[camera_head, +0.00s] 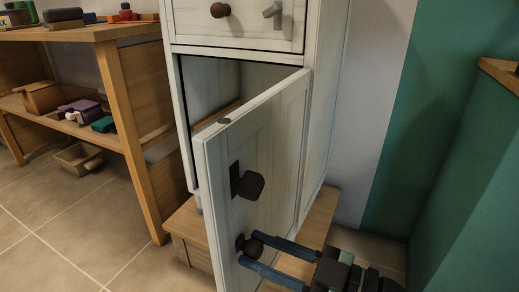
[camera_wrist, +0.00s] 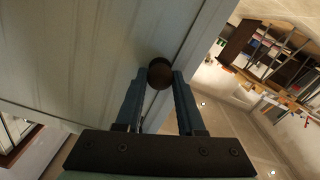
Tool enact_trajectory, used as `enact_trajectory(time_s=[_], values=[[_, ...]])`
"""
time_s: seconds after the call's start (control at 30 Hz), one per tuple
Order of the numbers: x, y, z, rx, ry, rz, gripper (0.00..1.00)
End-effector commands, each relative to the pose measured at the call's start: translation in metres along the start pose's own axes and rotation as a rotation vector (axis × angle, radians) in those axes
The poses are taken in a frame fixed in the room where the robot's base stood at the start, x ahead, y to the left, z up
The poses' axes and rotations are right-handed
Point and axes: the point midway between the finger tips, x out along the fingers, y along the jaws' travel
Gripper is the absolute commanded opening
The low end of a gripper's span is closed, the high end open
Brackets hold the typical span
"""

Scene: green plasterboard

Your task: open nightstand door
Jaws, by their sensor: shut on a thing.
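The white nightstand (camera_head: 325,110) stands in the middle of the head view. Its door (camera_head: 270,150) is swung well open towards me, with part of the dark inside showing at the upper left of the door. A dark round knob (camera_head: 254,245) sits low on the door's outer face. My gripper (camera_head: 262,252) has its two blue fingers at this knob. In the wrist view the fingers (camera_wrist: 158,88) lie on either side of the knob (camera_wrist: 159,73), shut on it. A dark square fitting (camera_head: 247,183) is higher on the door.
A drawer with a brown knob (camera_head: 220,10) and a grey hook-like fitting (camera_head: 273,12) is above the door opening. A wooden shelf (camera_head: 130,95) with small objects stands at left. A wooden bin (camera_head: 78,158) is on the tiled floor. A green wall (camera_head: 470,200) closes off the right.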

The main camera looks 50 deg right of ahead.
Motion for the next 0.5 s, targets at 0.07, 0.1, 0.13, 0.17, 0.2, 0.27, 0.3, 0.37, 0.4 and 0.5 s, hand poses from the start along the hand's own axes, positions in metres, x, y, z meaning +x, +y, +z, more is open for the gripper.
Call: enact_trajectory(time_s=[0.07,0.1,0.13,0.17,0.2,0.27,0.3,0.37,0.4,0.5], values=[[-0.0005,0.0002,0.0013,0.003,-0.002,0.001,0.00],[-0.0006,0.0003,0.0014,0.003,-0.002,0.001,0.00],[-0.0006,0.0003,0.0015,0.003,-0.002,0.001,0.00],[-0.0006,0.0003,0.0015,0.003,-0.002,0.001,0.00],[-0.0006,0.0003,0.0016,0.003,-0.002,0.001,0.00],[-0.0006,0.0003,0.0017,0.003,-0.002,0.002,0.00],[-0.0006,0.0003,0.0017,0.003,-0.003,0.002,0.00],[-0.0006,0.0003,0.0018,0.004,-0.003,0.002,0.00],[-0.0006,0.0003,0.0019,0.004,-0.003,0.002,0.45],[-0.0006,0.0003,0.0016,0.003,-0.003,0.002,0.63]])
